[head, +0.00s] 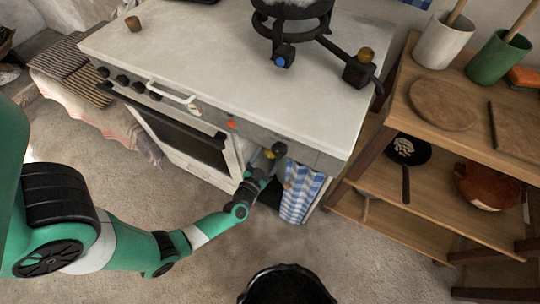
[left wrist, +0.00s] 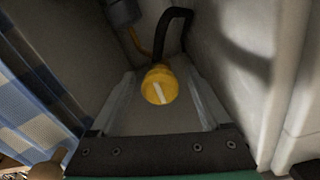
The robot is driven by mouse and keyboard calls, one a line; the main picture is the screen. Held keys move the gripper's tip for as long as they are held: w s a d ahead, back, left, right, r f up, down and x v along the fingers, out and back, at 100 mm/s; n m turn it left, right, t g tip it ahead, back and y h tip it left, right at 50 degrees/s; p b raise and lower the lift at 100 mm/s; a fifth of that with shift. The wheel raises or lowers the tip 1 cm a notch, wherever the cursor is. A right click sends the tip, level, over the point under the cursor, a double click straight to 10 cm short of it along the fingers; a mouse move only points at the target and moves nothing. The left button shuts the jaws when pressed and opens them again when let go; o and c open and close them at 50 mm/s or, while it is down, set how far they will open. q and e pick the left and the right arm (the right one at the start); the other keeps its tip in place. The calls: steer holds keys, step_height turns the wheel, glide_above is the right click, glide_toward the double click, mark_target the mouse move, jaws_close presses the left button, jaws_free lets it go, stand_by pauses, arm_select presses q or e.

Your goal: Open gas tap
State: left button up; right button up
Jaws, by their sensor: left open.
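The gas tap (left wrist: 160,86) is a round yellow knob with a white bar across its face, seen in the left wrist view. The bar is slightly tilted from upright in the picture. A black hose (left wrist: 170,20) bends above and behind it. My left gripper (left wrist: 157,103) is open, with its pale fingers on either side of the knob and visible space between them and it. In the head view my left gripper (head: 266,163) is low at the stove's front right, where the tap is mostly hidden. My right gripper is not in view.
A blue checked towel (head: 300,192) hangs close to the gripper's right in the head view. A wooden shelf (head: 470,135) stands at right, and a black bin-like container (head: 287,285) at the bottom.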

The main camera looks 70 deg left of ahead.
arm_select(q)
jaws_close()
stand_by(0.4)
steer(key=shift+n, duration=0.4)
steer(key=n, duration=0.3)
steer(key=shift+d+n+p, duration=0.1)
steer(key=shift+n+p, duration=0.2)
steer(key=shift+n, duration=0.1)
steer(key=n, duration=0.4)
steer(key=shift+w, duration=0.1)
steer(key=n, duration=0.5)
steer(key=shift+d, duration=0.1)
steer(key=n+b, duration=0.1)
steer(key=n, duration=0.3)
steer(key=shift+w+r, duration=0.1)
steer(key=shift+r, duration=0.05)
steer(key=shift+n, duration=0.3)
